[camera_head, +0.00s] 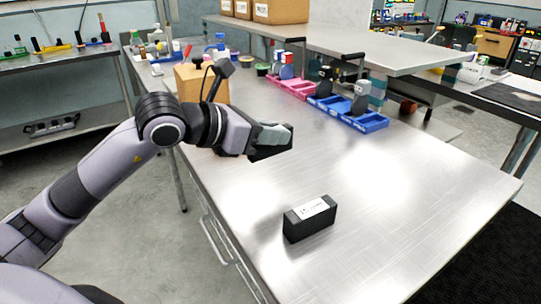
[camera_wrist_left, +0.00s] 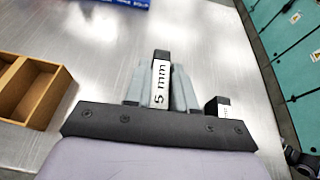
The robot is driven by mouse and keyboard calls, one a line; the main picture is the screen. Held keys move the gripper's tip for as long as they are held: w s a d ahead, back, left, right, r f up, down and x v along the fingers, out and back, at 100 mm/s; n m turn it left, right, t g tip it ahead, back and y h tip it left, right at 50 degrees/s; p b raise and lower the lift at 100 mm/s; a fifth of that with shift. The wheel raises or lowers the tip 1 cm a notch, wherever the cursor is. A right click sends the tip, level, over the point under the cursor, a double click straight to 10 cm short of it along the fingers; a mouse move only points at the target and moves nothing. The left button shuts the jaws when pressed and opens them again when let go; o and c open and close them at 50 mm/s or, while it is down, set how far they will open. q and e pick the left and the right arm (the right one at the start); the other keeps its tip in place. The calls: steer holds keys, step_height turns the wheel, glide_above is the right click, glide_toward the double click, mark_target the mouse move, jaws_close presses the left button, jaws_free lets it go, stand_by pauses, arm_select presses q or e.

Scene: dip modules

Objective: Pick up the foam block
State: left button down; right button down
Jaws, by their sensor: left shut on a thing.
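My left gripper (camera_head: 276,135) is over the steel table, left of its middle. Its two grey fingers (camera_wrist_left: 160,92) are shut on a dark block (camera_wrist_left: 160,55) with a white label reading "5 mm". The held block (camera_head: 270,152) shows as a black shape below the fingers in the head view. A second black block (camera_head: 310,222) with a white label on top stands on the table nearer to me. It also shows right of the fingers in the left wrist view (camera_wrist_left: 212,108). I cannot tell by look which block is foam. My right gripper is not in view.
A wooden divided box (camera_head: 188,86) stands behind the gripper; it shows at left in the wrist view (camera_wrist_left: 40,100). Pink (camera_head: 292,90) and blue (camera_head: 370,122) trays with bottles line the back edge under a raised shelf (camera_head: 390,58). The table's right front is clear.

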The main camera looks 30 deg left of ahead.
arm_select(q)
step_height(320, 180, up, 10)
steer(key=shift+r+p, duration=0.1)
steer(key=shift+p, duration=0.4)
steer(key=shift+r, duration=0.8)
steer(key=m+g+h+p, duration=0.4)
steer(key=m+p, duration=0.1)
glide_above(261, 216)
steer(key=f, duration=1.7)
steer(key=shift+w+d+f, duration=0.15)
steer(key=shift+w+f, duration=0.1)
steer(key=shift+f, duration=0.1)
steer(key=shift+s+f+h, duration=0.3)
steer(key=shift+s+f, duration=0.05)
steer(key=shift+f, duration=0.1)
steer(key=shift+w, duration=0.15)
